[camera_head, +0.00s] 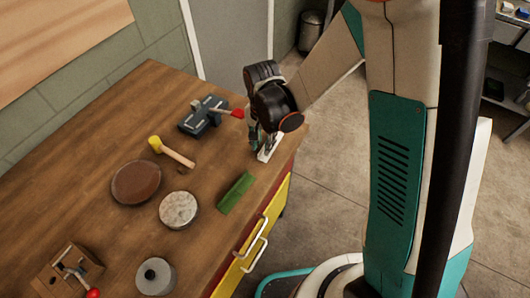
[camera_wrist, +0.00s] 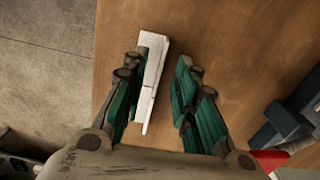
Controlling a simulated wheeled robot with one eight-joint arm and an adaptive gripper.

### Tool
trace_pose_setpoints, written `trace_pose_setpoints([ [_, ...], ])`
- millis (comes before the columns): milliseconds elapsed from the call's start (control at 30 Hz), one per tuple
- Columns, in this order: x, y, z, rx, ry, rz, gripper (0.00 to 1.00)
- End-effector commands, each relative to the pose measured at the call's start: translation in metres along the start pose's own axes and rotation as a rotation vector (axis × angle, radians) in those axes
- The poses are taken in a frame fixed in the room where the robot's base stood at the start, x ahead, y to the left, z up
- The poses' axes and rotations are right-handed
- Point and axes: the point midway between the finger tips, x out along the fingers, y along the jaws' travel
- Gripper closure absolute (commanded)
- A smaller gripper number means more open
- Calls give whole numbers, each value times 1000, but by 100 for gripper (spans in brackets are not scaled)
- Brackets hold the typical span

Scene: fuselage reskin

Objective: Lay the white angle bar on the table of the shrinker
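The white angle bar (camera_head: 268,153) lies on the wooden table near its right edge, under my gripper (camera_head: 262,143). In the wrist view the bar (camera_wrist: 152,82) is seen lengthwise between the fingers of my gripper (camera_wrist: 162,75). The fingers are open, with the bar close to the left finger and a clear gap to the right one. I cannot tell whether the left finger touches it. Two lever tools with red knobs are in view: a dark grey one (camera_head: 202,120) at the back and one on a wooden base (camera_head: 66,272) at front left. Which is the shrinker is not clear.
A green angle piece (camera_head: 237,192), a yellow-headed mallet (camera_head: 172,152), a brown round pad (camera_head: 136,182), a grey round block (camera_head: 178,210) and a metal disc (camera_head: 155,276) lie on the table (camera_head: 100,140). The dark tool (camera_wrist: 285,122) also shows right of my gripper in the wrist view.

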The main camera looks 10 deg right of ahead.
Motion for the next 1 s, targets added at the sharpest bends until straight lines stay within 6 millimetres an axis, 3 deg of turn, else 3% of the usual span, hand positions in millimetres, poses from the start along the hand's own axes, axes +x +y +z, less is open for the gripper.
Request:
trace_pose_setpoints([
  [100,11,0,0,0,0,0,73],
  [300,10,0,0,-1,0,0,73],
  [433,10,0,0,-1,0,0,100],
  [1000,2,0,0,-1,0,0,100],
])
